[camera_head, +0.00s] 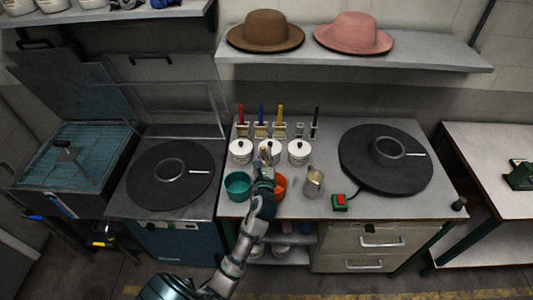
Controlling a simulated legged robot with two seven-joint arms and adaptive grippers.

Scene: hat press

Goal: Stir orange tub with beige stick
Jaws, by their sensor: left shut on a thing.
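The orange tub (281,187) stands on the workbench, partly hidden behind my left arm. My left gripper (267,158) is above the bench, just behind and left of the orange tub, near the middle white pot. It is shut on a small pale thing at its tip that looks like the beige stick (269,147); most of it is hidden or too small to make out. The stick rack slot (299,130) between the yellow and black sticks shows no tall stick. My right gripper is not in view.
A teal tub (237,186) stands left of my arm and a metal jug (313,182) right of the orange tub. White lidded pots (299,151) stand behind. Red (241,113), blue (261,113), yellow (280,113) and black (316,117) sticks stand upright. A red-green button box (340,202) is further right.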

